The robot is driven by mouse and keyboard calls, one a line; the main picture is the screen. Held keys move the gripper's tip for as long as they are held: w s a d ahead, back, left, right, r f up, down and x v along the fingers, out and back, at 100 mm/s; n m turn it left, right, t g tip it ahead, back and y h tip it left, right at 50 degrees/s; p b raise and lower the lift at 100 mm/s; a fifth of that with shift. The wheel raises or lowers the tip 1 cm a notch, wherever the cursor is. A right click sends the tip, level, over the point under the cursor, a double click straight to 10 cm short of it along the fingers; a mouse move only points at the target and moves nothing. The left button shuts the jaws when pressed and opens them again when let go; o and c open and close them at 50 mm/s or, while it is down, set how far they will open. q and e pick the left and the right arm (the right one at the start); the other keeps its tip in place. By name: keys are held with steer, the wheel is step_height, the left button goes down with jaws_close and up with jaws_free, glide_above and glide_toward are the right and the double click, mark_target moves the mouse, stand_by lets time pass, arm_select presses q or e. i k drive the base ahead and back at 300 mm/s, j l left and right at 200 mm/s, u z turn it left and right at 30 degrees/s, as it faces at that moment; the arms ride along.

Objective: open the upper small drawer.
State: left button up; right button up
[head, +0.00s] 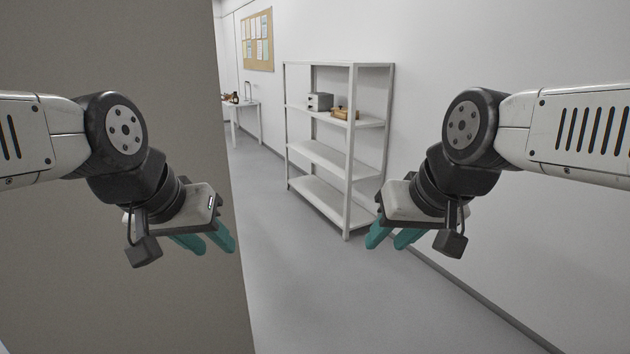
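A small grey drawer unit (320,101) sits on the upper shelf of the white metal rack, some way ahead of me. At this distance I cannot tell its separate drawers or whether one is open. My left gripper (212,246) has teal fingers with a gap between them, holding nothing, in front of the beige wall. My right gripper (386,243) also has teal fingers a little apart and empty, in front of the rack's lower right. Both grippers are far from the drawer unit and nearer to me.
The white shelf rack (320,156) stands against the right wall. A brown-yellow object (344,114) lies beside the drawer unit. A beige partition (120,290) fills the left. A table (245,108) with small items and a pinboard (257,40) are further back. Grey floor (320,290) ahead is clear.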

mark_target(313, 98)
steer(key=i+l+z, duration=0.25)
steer(key=i+z, duration=0.65)
steer(key=i, duration=0.25)
steer(key=i+u, duration=0.25)
steer(key=i, duration=0.4)
steer(key=i+l+u, duration=0.25)
steer(key=i, duration=0.35)
steer(key=i+j+u, duration=0.25)
steer(key=i+u, duration=0.15)
steer(key=i, duration=0.15)
steer(key=i+u, duration=0.4)
steer(key=i, duration=0.15)
steer(key=i+l+u, duration=0.1)
steer(key=i+u, duration=0.3)
steer(key=i, duration=0.2)
steer(key=i+j+z, duration=0.15)
steer(key=i, duration=1.85)
steer(key=i+l+u, duration=0.1)
steer(key=i, duration=0.4)
steer(key=l, duration=0.15)
